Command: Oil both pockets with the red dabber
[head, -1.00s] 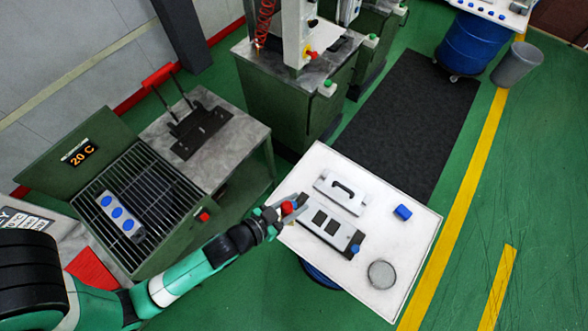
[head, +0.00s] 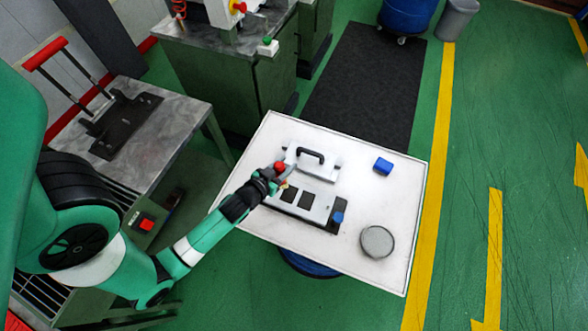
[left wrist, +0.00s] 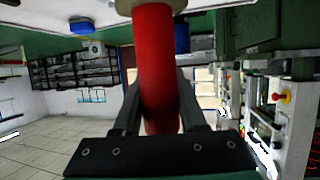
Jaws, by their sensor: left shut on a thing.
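My left gripper (head: 282,177) is shut on the red dabber (head: 280,167) above the left end of the grey mould plate (head: 318,214). In the left wrist view the dabber's red handle (left wrist: 155,65) stands between my fingers, with a pale tan end at the top edge. The mould plate lies on the white table and has dark square pockets (head: 304,200); the gripper is close beside them. I cannot tell whether the dabber touches the plate. A blue knob (head: 338,217) is at the plate's right end. My right gripper is not in view.
The white table (head: 390,205) also holds a pale plate with a black handle (head: 311,156), a blue block (head: 383,166) and a round grey dish (head: 377,241). A grey bench with a black fixture (head: 125,125) stands at left.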

